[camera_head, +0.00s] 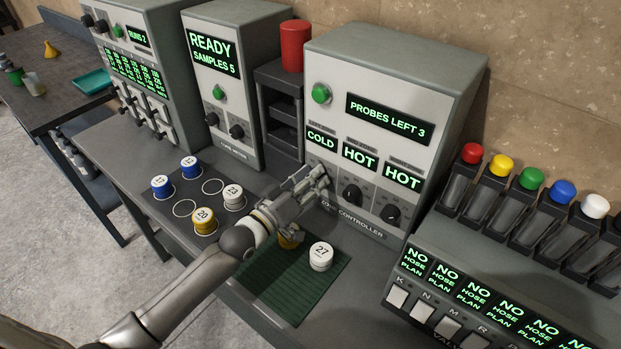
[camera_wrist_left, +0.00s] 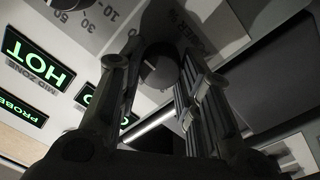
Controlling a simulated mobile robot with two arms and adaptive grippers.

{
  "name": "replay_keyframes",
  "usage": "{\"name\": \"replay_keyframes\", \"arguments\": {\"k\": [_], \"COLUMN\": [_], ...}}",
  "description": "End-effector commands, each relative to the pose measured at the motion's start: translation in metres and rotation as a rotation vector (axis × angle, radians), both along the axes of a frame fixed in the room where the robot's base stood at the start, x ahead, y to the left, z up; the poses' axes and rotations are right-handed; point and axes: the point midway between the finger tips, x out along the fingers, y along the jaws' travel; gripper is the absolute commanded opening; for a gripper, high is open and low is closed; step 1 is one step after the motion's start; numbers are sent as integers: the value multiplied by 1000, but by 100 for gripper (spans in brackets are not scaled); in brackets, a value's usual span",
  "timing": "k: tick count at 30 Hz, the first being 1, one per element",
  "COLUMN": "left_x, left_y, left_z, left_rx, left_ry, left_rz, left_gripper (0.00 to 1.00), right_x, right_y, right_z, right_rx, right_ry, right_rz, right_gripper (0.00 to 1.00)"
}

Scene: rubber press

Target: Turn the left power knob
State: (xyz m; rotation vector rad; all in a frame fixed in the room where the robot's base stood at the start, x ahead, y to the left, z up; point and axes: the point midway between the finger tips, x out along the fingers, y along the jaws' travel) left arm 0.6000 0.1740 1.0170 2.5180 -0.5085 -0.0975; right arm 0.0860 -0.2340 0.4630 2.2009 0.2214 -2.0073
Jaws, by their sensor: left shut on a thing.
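The zone controller (camera_head: 383,108) is a grey box with a COLD display (camera_head: 321,139) on the left and HOT displays in the middle and right. Below them, the middle knob (camera_head: 352,194) and right knob (camera_head: 390,214) are black. The left power knob is largely hidden behind my gripper in the head view. In the wrist view the round dark knob (camera_wrist_left: 158,68) shows between the fingers. My left gripper (camera_head: 321,180) is at the panel under the COLD display, shut on the left power knob. My right gripper is not in view.
A white puck marked 27 (camera_head: 321,256) stands on the green mat (camera_head: 296,291), with a yellow puck (camera_head: 289,238) partly behind my arm. Capped tubes and the hose plan panel (camera_head: 470,287) are to the right. A dark rack with a red cylinder (camera_head: 295,45) stands left of the controller.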

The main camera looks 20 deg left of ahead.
Motion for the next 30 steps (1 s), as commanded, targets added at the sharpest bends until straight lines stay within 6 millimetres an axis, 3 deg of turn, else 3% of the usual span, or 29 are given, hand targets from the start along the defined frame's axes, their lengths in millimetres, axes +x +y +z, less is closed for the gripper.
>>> {"name": "replay_keyframes", "arguments": {"k": [8,9,14,25,30], "left_x": [0,0,0,-2,-17], "left_y": [0,0,0,1,7], "left_z": [-1,-1,-1,-1,-2], "left_rx": [5,5,3,1,2], "left_ry": [1,1,0,1,2], "left_rz": [0,0,0,0,1], "left_gripper": [8,34,54,54,54], "right_x": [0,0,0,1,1], "right_y": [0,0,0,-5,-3], "right_z": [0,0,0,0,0], "right_rx": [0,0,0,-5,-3], "right_ry": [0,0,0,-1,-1], "right_rz": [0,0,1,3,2], "right_gripper": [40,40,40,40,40]}}
